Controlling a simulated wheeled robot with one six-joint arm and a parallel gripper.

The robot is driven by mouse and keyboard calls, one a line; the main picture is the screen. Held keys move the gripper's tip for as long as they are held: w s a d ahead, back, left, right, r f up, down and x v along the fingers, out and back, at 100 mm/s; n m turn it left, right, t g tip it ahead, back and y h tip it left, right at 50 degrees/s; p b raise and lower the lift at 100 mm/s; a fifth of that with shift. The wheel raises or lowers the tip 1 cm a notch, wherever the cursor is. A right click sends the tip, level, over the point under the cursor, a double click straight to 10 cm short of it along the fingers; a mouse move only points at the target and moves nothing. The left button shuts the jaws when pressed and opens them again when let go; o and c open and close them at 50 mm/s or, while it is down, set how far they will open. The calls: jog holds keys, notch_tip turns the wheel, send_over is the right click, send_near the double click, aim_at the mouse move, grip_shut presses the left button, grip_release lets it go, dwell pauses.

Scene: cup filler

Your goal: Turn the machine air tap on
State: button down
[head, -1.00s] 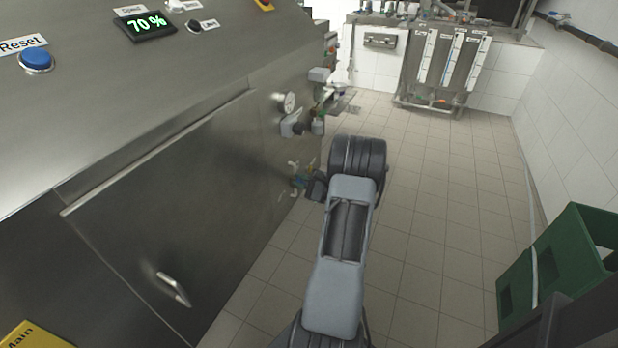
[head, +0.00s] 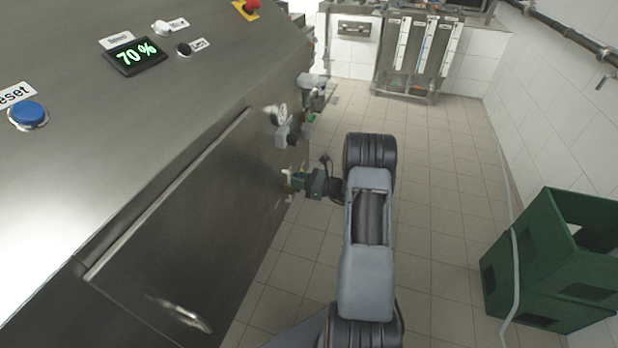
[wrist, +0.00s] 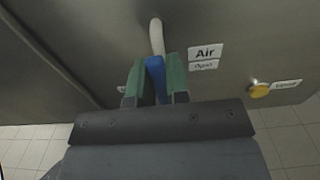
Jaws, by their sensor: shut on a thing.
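The air tap's blue handle (wrist: 155,70) sits between the two green fingers of my gripper (wrist: 155,80) in the wrist view. The fingers are shut on it, one on each side. A whitish pipe (wrist: 156,36) rises from just beyond the handle. A white "Air" label (wrist: 206,52) is on the steel panel just right of the fingers. In the head view my gripper (head: 297,180) is at the low right side of the machine. The handle is hidden there by the fingers.
A yellow knob (wrist: 259,90) with its own label is right of the tap. The steel machine (head: 170,200) fills the left of the head view, with a gauge and fittings above my gripper. Green crates (head: 555,260) stand at the right.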

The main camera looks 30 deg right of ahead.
jog(key=shift+w, duration=0.1)
dwell(0.4)
jog(key=c, duration=1.1)
grip_release()
jog(key=shift+d, duration=0.1)
jog(key=p+v, duration=0.1)
jog(key=v, duration=1.2)
jog(key=shift+s+d, duration=0.25)
jog(key=shift+s, duration=0.1)
